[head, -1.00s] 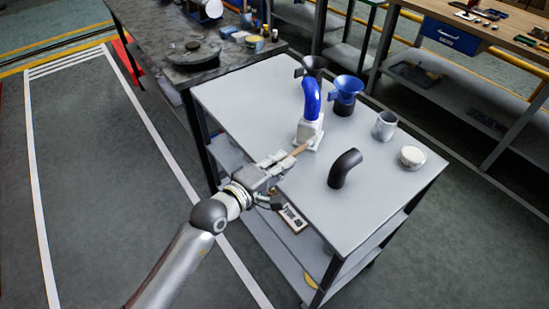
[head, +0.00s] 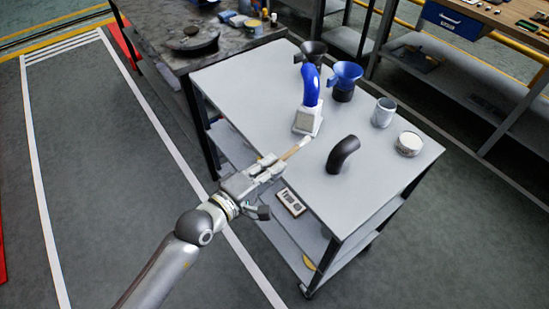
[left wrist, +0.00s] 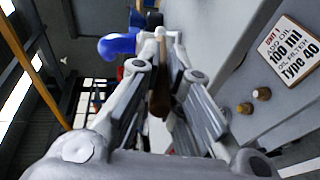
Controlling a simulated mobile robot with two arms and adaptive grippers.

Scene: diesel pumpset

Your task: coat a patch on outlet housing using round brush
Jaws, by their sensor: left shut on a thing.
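The outlet housing is most likely the blue curved pipe (head: 311,84) on a pale square base (head: 307,122), upright on the cart top. Its blue part also shows in the left wrist view (left wrist: 117,45). My left gripper (head: 272,167) is shut on the round brush (head: 291,152), over the cart's near left edge. The brush has a tan wooden handle and a pale tip, which points at the base and appears a little apart from it. In the left wrist view the brush handle (left wrist: 160,95) lies between the fingers. No coated patch can be made out. My right gripper is out of view.

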